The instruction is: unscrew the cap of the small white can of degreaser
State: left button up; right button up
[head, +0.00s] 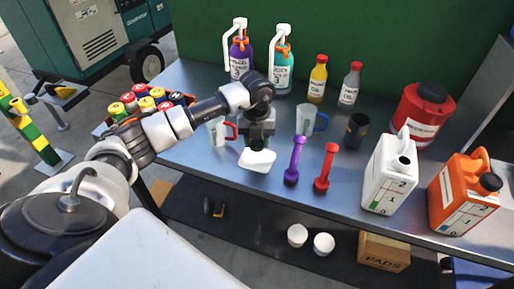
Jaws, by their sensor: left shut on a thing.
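A small white can (257,161), seen from above with rounded edges, stands on the metal bench near its front edge. It is likely the degreaser, but I see no label on it. My left gripper (258,138) points down on top of it and is shut on what seems to be its cap. The fingers hide the cap, so I cannot tell how far it is turned or whether it is free of the neck. My right gripper is not in view.
Beyond are a white jug (378,184), an orange jug (452,190) and a red can (420,118). A low shelf holds white items (298,235).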

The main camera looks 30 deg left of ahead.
aim_at(257, 143)
pick_arm(q)
notch_tip(257, 143, down, 4)
jog(key=shift+r+p, duration=0.1)
jog(key=shift+p, duration=0.3)
jog(key=shift+f, duration=0.25)
jog(key=o, duration=1)
jog(key=shift+r, duration=0.15)
